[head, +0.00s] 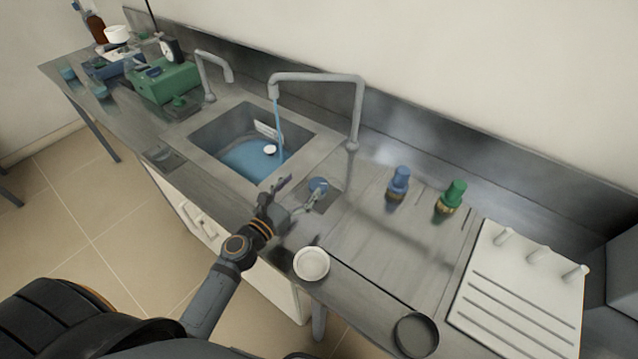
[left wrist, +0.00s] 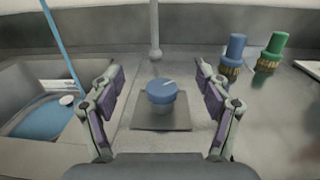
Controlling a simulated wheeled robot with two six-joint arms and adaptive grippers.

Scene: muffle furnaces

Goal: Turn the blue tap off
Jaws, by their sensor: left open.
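The blue tap is a round blue knob (head: 318,185) with a pale pointer line on top, set on a dark square plate right of the sink. In the left wrist view the knob (left wrist: 161,91) sits midway between the open fingers, a little beyond them, with no contact visible. My left gripper (head: 290,191) is open and empty beside the knob; it also shows in the left wrist view (left wrist: 158,92). A stream of blue water (head: 278,130) runs from the tall grey spout (head: 318,78) into the sink (head: 210,140). My right gripper is not in view.
A white bowl (head: 311,264) sits near the front edge, a dark round dish (head: 416,335) and a white rack (head: 520,290) further right. A green device (head: 165,82) stands beyond the sink.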

